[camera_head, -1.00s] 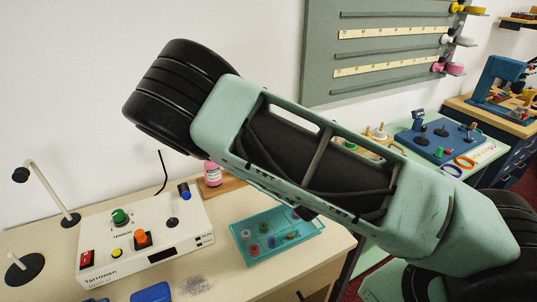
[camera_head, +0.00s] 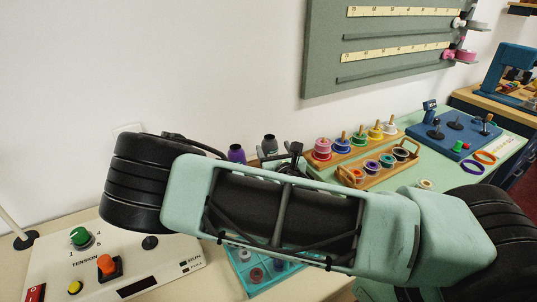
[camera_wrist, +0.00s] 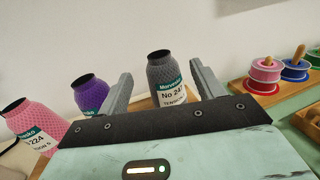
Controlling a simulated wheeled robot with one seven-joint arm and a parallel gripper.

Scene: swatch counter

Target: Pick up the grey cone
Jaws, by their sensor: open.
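The grey cone (camera_wrist: 166,76) stands upright in the wrist view with a dark top and a green and white label. It shows between the two grey fingers of my open gripper (camera_wrist: 160,70), closer to the right finger. Its lower part is hidden by the gripper body, and I cannot tell whether it is fully between the fingers or beyond them. In the head view the top of the grey cone (camera_head: 269,145) shows above my arm, just left of my dark gripper (camera_head: 291,153), which is mostly hidden.
A purple cone (camera_wrist: 90,94) stands left of the grey one, outside the left finger, with a pink cone (camera_wrist: 36,121) further left. Right are wooden spool racks (camera_head: 377,172) with colored spools. A white control box (camera_head: 120,268) and teal tray (camera_head: 245,272) lie near my arm.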

